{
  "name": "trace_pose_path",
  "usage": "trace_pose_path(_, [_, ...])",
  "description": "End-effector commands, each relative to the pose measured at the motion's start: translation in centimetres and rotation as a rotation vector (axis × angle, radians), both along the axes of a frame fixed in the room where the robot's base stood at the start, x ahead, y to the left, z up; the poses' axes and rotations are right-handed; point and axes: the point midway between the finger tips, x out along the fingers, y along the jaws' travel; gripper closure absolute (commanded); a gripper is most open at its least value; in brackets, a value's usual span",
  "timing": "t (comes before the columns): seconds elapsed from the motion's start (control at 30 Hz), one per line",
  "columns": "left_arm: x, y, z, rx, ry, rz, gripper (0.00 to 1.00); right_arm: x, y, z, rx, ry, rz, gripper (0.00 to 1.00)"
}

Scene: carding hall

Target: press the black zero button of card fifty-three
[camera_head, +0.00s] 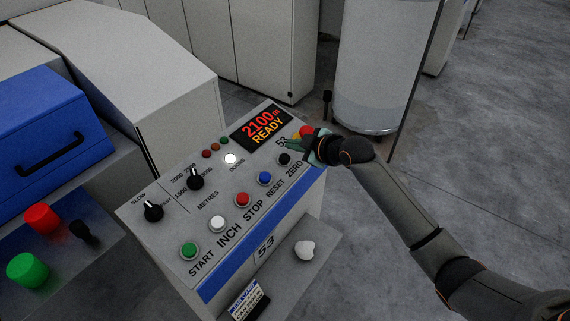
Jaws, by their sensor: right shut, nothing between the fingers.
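The black zero button (284,158) is at the right end of the button row on the control panel (173,238) of card 53, above the label ZERO. My right gripper (292,146) comes in from the right and is shut and empty. Its fingertips are just behind and to the right of the zero button in the picture; I cannot tell their height above the panel. The display (262,127) reads 2100 m READY. My left gripper is not in view.
The blue reset button (264,178) and red stop button (243,200) are left of zero. A white tuft (305,250) lies on the lower shelf. A tall pale cylinder (377,70) stands behind.

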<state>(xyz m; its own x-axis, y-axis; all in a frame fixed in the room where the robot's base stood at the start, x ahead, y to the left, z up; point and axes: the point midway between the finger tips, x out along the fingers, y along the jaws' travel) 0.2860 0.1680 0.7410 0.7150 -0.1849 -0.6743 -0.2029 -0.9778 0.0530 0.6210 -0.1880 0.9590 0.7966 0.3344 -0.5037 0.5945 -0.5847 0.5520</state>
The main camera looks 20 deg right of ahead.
Motion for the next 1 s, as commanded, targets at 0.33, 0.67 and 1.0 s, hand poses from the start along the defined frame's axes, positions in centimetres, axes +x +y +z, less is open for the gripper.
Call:
trace_pose_path(0.33, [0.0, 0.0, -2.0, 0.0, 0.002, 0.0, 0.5, 0.6, 0.4, -2.5, 0.0, 0.0, 0.0, 1.0])
trace_pose_path(0.67, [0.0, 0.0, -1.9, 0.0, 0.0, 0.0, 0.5, 0.6, 0.4, -2.6, 0.0, 0.0, 0.0, 1.0])
trace_pose_path(1.0, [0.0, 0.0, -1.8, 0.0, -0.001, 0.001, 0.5, 0.6, 0.4, -2.6, 0.0, 0.0, 0.0, 1.0])
